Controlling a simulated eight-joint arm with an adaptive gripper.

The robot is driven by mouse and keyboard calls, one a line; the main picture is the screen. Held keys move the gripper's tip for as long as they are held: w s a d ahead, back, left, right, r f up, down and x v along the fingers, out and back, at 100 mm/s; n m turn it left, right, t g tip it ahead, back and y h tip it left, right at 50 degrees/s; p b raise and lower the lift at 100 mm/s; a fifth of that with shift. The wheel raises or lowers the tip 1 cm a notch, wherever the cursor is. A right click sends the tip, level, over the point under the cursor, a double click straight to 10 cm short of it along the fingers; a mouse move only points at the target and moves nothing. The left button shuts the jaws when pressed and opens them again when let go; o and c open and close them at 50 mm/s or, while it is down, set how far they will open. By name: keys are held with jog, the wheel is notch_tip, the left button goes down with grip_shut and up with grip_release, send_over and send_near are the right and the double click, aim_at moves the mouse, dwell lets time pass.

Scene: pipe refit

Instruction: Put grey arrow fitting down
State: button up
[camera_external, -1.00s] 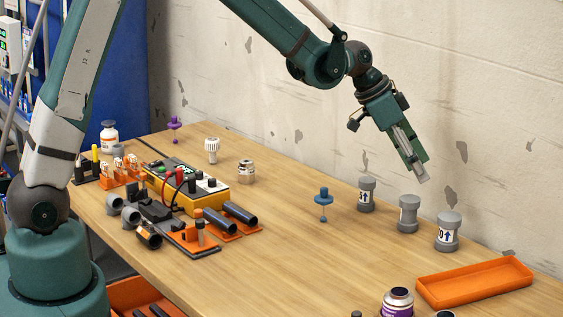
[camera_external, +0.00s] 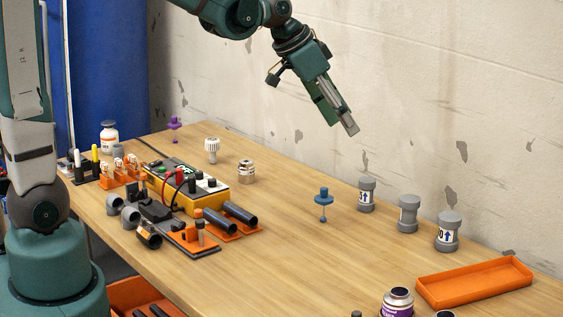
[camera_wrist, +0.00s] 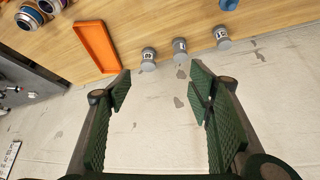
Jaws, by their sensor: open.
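Three grey fittings with white arrow labels stand upright in a row on the table near the wall. In the external view they are the left fitting (camera_external: 367,195), the middle fitting (camera_external: 408,214) and the right fitting (camera_external: 448,232). In the wrist view they show at the top as one fitting (camera_wrist: 148,60), a second (camera_wrist: 180,51) and a third (camera_wrist: 222,38). I cannot tell which one the task means. My gripper (camera_external: 349,130) is in the air above and left of the row, clear of all three. In the wrist view its jaws (camera_wrist: 160,82) are spread with nothing between them.
An empty orange tray (camera_external: 475,282) lies right of the fittings. A blue valve-like part (camera_external: 323,204) stands to their left. A purple-labelled jar (camera_external: 397,302) is at the front edge. A yellow device (camera_external: 187,188) and black pipes (camera_external: 240,213) sit left. The table centre is clear.

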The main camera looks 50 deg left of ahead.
jog(key=s+a+n+y, duration=0.1)
jog(key=s+a, duration=0.2)
jog(key=s, duration=0.6)
jog(key=s+a+n+t, duration=0.1)
jog(key=s+a, duration=0.3)
jog(key=s, duration=0.6)
jog(key=s+a+n+y, duration=0.1)
jog(key=s+a+n, duration=0.2)
jog(key=s, duration=0.6)
jog(key=shift+s+a+y, duration=0.15)
jog(key=shift+a+y, duration=0.15)
jog(key=shift+a, duration=0.2)
jog(key=shift+r, duration=0.1)
